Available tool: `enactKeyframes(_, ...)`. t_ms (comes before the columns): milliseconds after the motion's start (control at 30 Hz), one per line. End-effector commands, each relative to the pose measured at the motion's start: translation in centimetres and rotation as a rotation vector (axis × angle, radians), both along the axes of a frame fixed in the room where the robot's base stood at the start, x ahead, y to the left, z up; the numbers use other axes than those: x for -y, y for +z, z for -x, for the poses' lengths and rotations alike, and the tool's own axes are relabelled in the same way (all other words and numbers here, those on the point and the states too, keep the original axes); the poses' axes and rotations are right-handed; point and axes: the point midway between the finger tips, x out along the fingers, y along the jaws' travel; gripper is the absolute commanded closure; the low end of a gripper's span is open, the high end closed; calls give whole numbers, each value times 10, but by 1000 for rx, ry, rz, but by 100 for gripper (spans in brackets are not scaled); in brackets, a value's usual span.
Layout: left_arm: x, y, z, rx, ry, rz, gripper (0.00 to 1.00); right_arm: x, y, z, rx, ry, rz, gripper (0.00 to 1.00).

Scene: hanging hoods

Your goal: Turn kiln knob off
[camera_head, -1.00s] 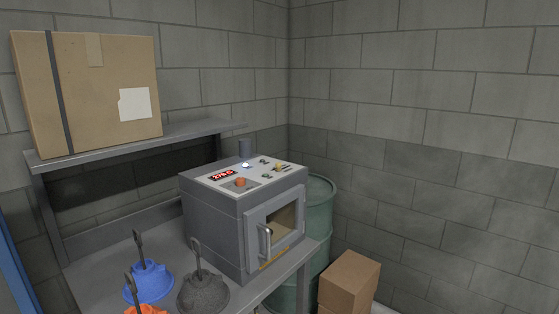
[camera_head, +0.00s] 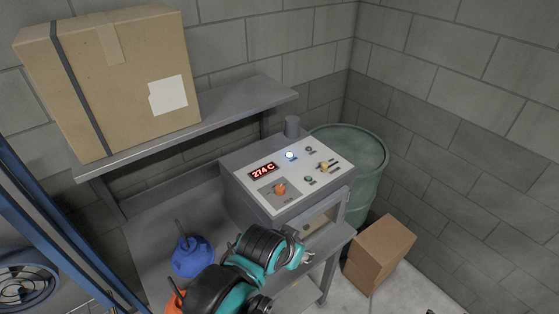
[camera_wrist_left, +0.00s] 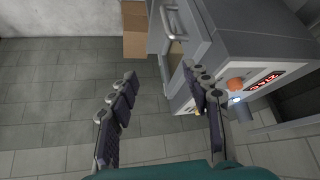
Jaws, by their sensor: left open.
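The grey kiln (camera_head: 243,197) sits on a metal bench, its white top panel (camera_head: 268,205) facing up. The panel has a red display (camera_head: 263,171) reading 274 C, an orange knob (camera_head: 280,188), a yellow control (camera_head: 324,167) and a lit white lamp (camera_head: 290,155). My left gripper (camera_head: 309,258) is in front of the kiln's front side, below the panel, and hides part of the door. In the left wrist view the gripper (camera_wrist_left: 160,82) is open and empty; the orange knob (camera_wrist_left: 236,84) lies beyond its right finger, apart from it. My right gripper is out of view.
A blue hood (camera_head: 192,257) with a handle stands on the bench left of my arm. A shelf (camera_head: 240,103) with a large cardboard box (camera_head: 135,110) is above. A green barrel (camera_head: 368,165) and a small box (camera_head: 380,252) stand right of the kiln.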

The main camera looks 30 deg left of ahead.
Motion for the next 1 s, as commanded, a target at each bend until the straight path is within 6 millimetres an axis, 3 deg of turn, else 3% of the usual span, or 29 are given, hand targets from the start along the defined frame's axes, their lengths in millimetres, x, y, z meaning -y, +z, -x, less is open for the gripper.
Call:
enactKeyframes(33, -2, 30, -3, -9, -7, -9, 51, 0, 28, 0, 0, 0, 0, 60)
enactKeyframes(100, -5, 52, -8, -26, -26, -27, 51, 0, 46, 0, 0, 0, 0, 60)
enactKeyframes(200, -14, 85, -23, -70, -74, -71, 51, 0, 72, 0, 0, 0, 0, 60)
enactKeyframes(300, -26, 99, -43, -133, -146, -125, 51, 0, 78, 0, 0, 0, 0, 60)
enactKeyframes(533, -64, 101, -98, -293, -347, -227, 51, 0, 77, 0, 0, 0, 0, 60)
enactKeyframes(733, -110, 82, -148, -441, -568, -278, 51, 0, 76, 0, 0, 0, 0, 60)
enactKeyframes(1000, -147, 55, -178, -537, -753, -284, 51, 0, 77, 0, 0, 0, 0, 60)
